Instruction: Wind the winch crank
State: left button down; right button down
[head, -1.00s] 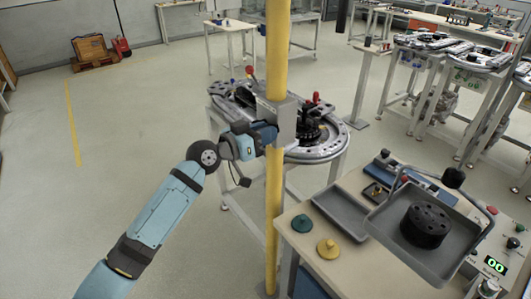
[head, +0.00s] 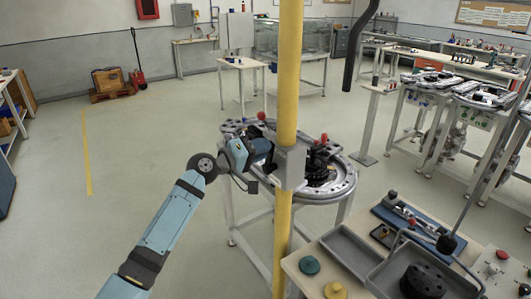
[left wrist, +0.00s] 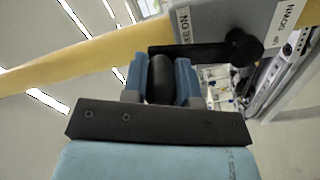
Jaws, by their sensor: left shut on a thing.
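The winch is a grey box (head: 291,168) on an upright yellow post (head: 289,70). Its crank arm (left wrist: 200,51) is black and shows in the left wrist view, running left from a round hub (left wrist: 243,46) on the box face. My left gripper (head: 262,150) is at the left side of the winch box. In the left wrist view its blue fingers (left wrist: 160,88) are shut around the black crank handle (left wrist: 160,78). In the head view the handle is mostly hidden by the gripper. My right gripper is in neither view.
A round ring-track table (head: 343,185) stands just behind the post. At lower right a bench (head: 300,264) carries a grey tray (head: 350,250), a green disc (head: 309,265) and a yellow disc (head: 335,290). A handled tray (head: 384,277) holds a black part.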

pick_arm(q)
jog(key=shift+w+a+r+n+p, duration=0.15)
jog(key=shift+w+a+n, duration=0.25)
jog(key=shift+n, duration=0.35)
jog(key=shift+w+a+f+n+p, duration=0.1)
jog(key=shift+w+a+n+p, duration=0.15)
jog(key=shift+w+n, duration=0.35)
jog(key=shift+w+a+r+n+p, duration=0.1)
jog(key=shift+w+a+n, duration=0.25)
jog(key=shift+n, duration=0.5)
jog(key=c, duration=0.9)
grip_release()
jog(key=b+v, duration=0.3)
jog(key=v, duration=1)
jog(key=shift+s+a, duration=0.25)
jog(key=shift+a, duration=0.1)
